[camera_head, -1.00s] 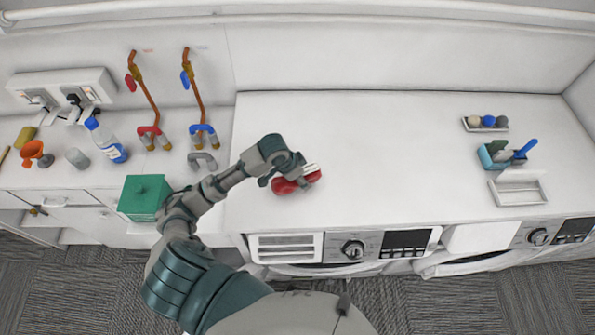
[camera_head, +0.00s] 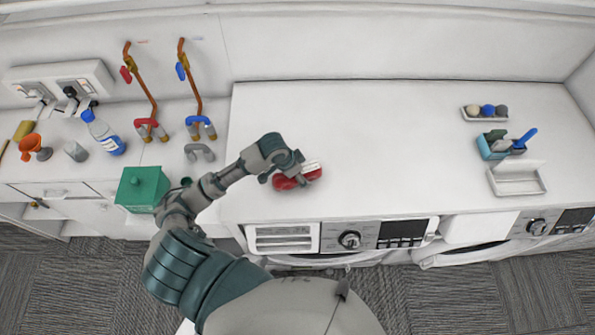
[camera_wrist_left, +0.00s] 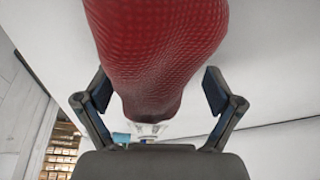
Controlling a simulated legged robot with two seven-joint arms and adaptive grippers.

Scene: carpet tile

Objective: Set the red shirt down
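The red shirt (camera_head: 284,183) is a small bundled piece of cloth at my left gripper (camera_head: 298,170), over the front part of the white worktop. In the left wrist view the red shirt (camera_wrist_left: 158,50) fills the upper middle, and the two fingers of my left gripper (camera_wrist_left: 158,88) lie along its two sides. The fingers are spread wide with the cloth between them. The shirt is low over the worktop; I cannot tell whether it touches the surface. Part of it is hidden by the gripper. My right gripper is not in view.
The white worktop (camera_head: 390,140) is clear around the shirt. A tray of balls (camera_head: 486,112), a blue caddy (camera_head: 490,147) and an empty white tray (camera_head: 517,182) stand at right.

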